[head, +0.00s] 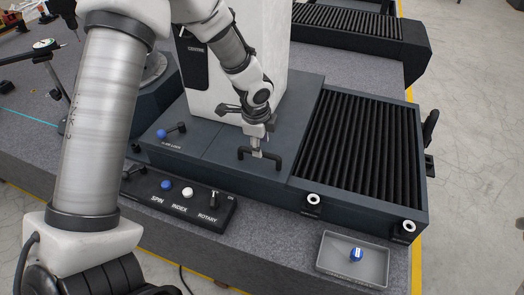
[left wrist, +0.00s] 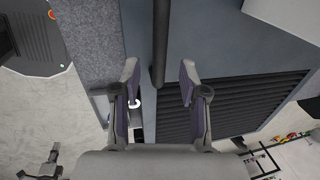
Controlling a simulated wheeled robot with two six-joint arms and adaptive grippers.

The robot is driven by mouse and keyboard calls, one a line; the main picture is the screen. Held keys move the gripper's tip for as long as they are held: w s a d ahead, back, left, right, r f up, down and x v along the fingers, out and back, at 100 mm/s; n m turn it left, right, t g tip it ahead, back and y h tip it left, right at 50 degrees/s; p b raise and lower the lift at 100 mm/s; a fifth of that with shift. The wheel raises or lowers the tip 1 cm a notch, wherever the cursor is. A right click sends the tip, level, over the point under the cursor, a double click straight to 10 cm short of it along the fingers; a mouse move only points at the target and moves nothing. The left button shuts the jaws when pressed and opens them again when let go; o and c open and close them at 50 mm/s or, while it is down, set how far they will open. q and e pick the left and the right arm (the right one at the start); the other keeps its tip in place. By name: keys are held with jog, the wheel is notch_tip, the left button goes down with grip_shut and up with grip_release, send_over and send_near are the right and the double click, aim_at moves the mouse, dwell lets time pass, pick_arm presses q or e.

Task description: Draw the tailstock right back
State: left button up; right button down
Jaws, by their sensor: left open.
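The tailstock is a white block (head: 220,95) marked CENTRE on a dark grey base (head: 205,138). A black bar handle (head: 243,153) stands on the front of this base. My left gripper (head: 257,150) is over the middle of the handle, pointing down. In the left wrist view its fingers (left wrist: 159,74) are apart, with the dark bar (left wrist: 159,40) showing between the tips. I cannot tell whether they touch it. A lock lever with a blue knob (head: 161,133) is left of the handle. My right gripper is not in view.
Black ribbed bellows (head: 355,150) lie right of the tailstock base. In front are a control box (head: 180,199) marked SPIN, INDEX and ROTARY and a grey tray (head: 340,270) holding a blue-topped item (head: 356,254). A dial stand (head: 50,65) is at the left.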

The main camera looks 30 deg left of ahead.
pick_arm(q)
jog(key=f, duration=0.3)
jog(key=shift+w+a+f, duration=0.15)
jog(key=shift+w+f, duration=0.15)
jog(key=shift+w, duration=0.05)
grip_shut()
